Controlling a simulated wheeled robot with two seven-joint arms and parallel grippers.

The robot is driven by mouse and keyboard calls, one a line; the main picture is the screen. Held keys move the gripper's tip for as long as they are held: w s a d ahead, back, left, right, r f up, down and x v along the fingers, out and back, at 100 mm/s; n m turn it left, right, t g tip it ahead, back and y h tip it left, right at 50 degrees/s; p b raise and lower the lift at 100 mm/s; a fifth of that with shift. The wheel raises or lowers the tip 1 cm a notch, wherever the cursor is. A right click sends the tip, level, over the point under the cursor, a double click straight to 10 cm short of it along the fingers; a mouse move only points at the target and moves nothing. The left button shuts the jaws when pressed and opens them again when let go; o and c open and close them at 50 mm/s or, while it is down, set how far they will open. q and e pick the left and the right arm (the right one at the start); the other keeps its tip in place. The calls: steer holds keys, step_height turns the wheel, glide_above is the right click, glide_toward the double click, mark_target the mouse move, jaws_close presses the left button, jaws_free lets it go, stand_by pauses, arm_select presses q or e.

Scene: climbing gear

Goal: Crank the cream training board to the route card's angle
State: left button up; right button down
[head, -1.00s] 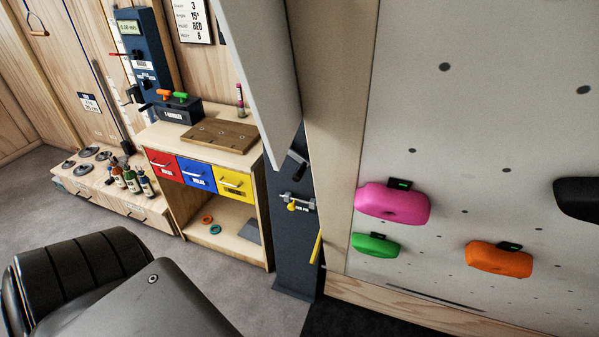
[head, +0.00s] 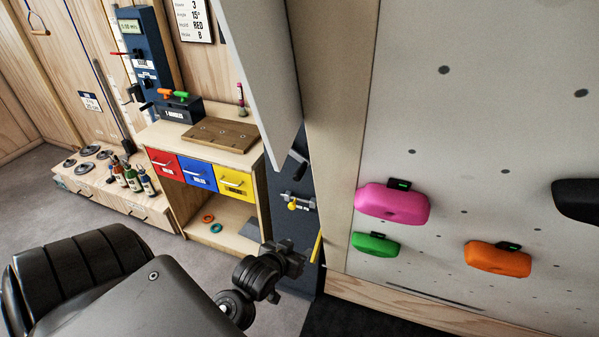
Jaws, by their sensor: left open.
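The cream training board (head: 480,110) fills the right side of the head view, with a pink hold, a green hold, an orange hold and a black hold on it. A dark post (head: 287,212) stands just left of the board's wooden edge. It carries a metal fitting with a yellow knob (head: 293,206), and a yellow bar (head: 316,247) shows beside it. My left gripper (head: 297,259) is open and empty in front of the post's lower part. Whether it touches anything is unclear. My right gripper is out of view.
A wooden cabinet (head: 210,228) with red, blue and yellow drawers stands left of the post. A T-handle block (head: 181,110) and a brown board (head: 222,134) are on top. Bottles (head: 133,180) stand on a low bench farther left. Grey floor lies open in front.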

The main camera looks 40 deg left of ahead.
mark_target(296, 178)
arm_select(q)
steer(key=shift+w+a+r+n+t+y, duration=2.6)
steer(key=shift+w+a+r, duration=1.4)
steer(key=shift+a+r, duration=0.7)
steer(key=p+x, duration=0.2)
steer(key=x, duration=0.6)
steer(key=shift+w+a+f+p, duration=0.1)
steer(key=shift+w+p, duration=0.15)
steer(key=shift+p, duration=0.05)
steer(key=shift+w+a+f, duration=0.1)
steer(key=shift+w+a, duration=0.15)
steer(key=shift+w, duration=0.4)
steer(key=shift+c, duration=0.3)
jaws_close()
